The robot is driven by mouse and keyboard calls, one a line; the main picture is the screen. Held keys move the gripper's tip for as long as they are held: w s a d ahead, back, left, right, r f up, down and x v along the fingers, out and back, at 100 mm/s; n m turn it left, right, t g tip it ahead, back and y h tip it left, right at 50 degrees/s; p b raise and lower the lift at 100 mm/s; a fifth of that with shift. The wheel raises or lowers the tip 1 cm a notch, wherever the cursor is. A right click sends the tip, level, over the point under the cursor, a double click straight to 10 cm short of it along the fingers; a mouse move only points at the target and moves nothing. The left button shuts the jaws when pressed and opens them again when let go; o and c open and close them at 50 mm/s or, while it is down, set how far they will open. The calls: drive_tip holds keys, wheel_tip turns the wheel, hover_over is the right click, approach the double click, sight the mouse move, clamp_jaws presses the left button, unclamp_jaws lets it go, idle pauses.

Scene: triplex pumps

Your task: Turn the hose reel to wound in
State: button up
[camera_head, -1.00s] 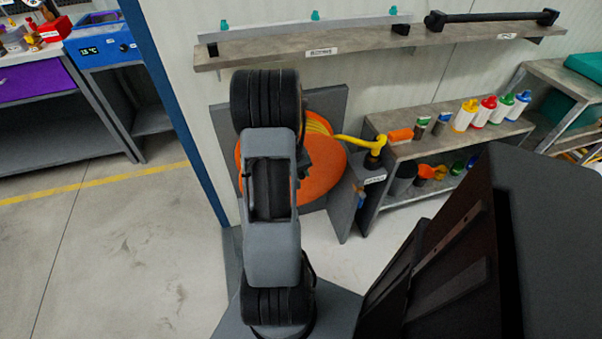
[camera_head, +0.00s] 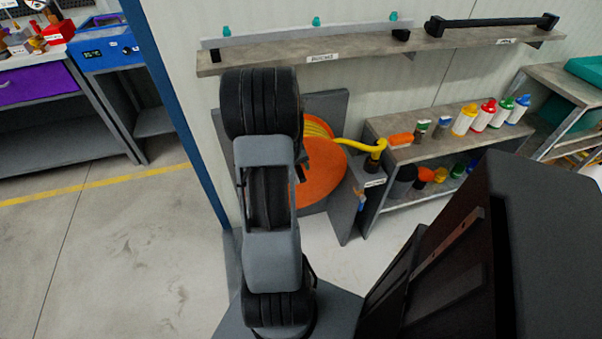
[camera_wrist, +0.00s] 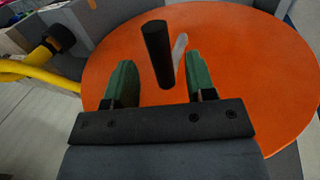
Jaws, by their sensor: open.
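The hose reel has an orange disc (camera_head: 322,176) against a grey back plate on the wall, with a yellow hose (camera_head: 352,145) leading off to the right. My arm covers its left part in the head view. In the wrist view the orange disc (camera_wrist: 245,70) fills most of the picture, and a black upright crank handle (camera_wrist: 157,52) stands out from it. My gripper (camera_wrist: 157,85) has green fingers, open, one on each side of the handle's lower part as seen here. I cannot tell whether they touch it. A pale small bar (camera_wrist: 180,48) shows behind the handle.
A shelf unit (camera_head: 425,145) with several bottles and cups stands right of the reel. A long wall shelf (camera_head: 370,52) runs above it. A blue post (camera_head: 185,120) stands to the left, with open floor (camera_head: 120,250) beyond it.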

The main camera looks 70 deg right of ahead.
drive_tip(key=p+v, duration=0.1)
drive_tip(key=v, duration=0.7)
drive_tip(key=shift+r, duration=0.2)
drive_tip(key=w+a+r+n+t+p, duration=0.2)
drive_tip(key=a+r+p, duration=0.3)
drive_tip(key=a+r, duration=0.3)
drive_tip(key=w+a+r+n+t+y+p, duration=0.1)
drive_tip(key=a+r, duration=0.7)
drive_tip(key=a, duration=0.8)
drive_tip(key=w+a+r+n+t+y+p, duration=0.1)
drive_tip(key=w+a+r+n+t+p, duration=0.2)
drive_tip(key=a, duration=1)
wheel_tip(320, 180, up, 6)
drive_tip(key=w+n+p, duration=0.2)
drive_tip(key=n+p, duration=0.2)
drive_tip(key=p, duration=0.2)
drive_tip(key=shift+p, duration=0.3)
